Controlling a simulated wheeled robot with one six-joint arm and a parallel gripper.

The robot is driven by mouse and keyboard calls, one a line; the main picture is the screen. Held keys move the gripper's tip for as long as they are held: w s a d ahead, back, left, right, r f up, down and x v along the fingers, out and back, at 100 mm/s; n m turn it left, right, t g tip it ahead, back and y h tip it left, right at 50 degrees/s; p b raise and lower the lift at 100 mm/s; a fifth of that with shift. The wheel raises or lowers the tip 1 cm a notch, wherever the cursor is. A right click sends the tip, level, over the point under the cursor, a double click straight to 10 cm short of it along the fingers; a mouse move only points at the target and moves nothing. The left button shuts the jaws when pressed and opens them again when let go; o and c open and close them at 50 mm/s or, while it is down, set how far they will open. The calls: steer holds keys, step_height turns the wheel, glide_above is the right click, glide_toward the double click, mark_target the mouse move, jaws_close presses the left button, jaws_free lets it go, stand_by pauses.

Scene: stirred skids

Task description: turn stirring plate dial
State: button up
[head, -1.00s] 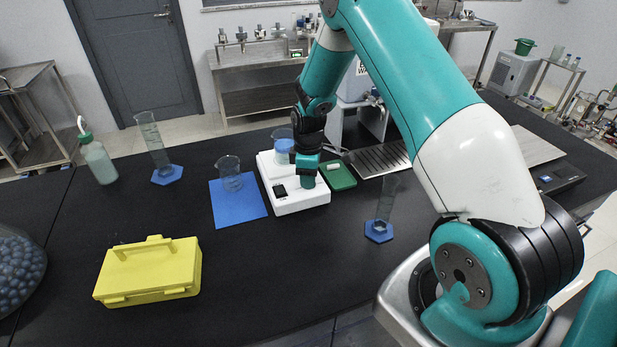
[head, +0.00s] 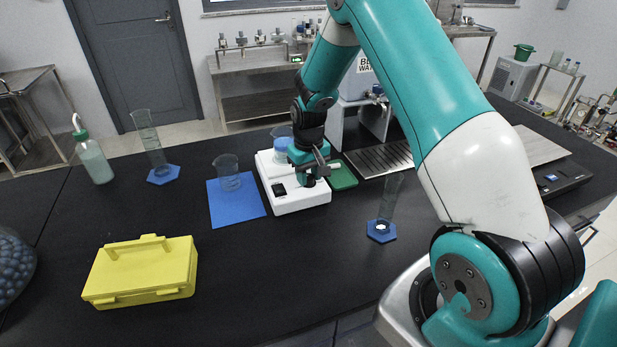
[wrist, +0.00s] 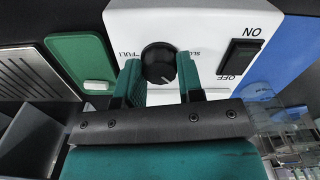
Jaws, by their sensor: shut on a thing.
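The white stirring plate (head: 302,203) stands on the black bench with a beaker of blue liquid (head: 282,140) at its back end. The plate (wrist: 215,22) fills the top middle of the wrist view. Its black dial (wrist: 158,60) carries a pale pointer line, with "FULL" and "SLOW" marks beside it. A black ON/OFF switch (wrist: 240,57) is to the right of the dial. My gripper (wrist: 159,72) is shut on the dial, one teal finger on each side. In the head view my gripper (head: 309,178) points down at the plate's front, hiding the dial.
A green tray (head: 343,177) lies close right of the plate. A blue mat (head: 238,208) with an empty beaker (head: 228,175) is close left. A measuring cylinder (head: 389,205) stands to the right. A yellow case (head: 142,275) sits at front left; the bench before the plate is clear.

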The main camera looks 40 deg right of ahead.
mark_target(309, 176)
steer(key=m+b, duration=0.1)
steer(key=m, duration=0.3)
steer(key=shift+m, duration=2.1)
steer(key=shift+r, duration=0.1)
steer(key=o, duration=0.9)
step_height(309, 176, up, 17)
steer(key=b, duration=0.3)
steer(key=shift+r, duration=0.15)
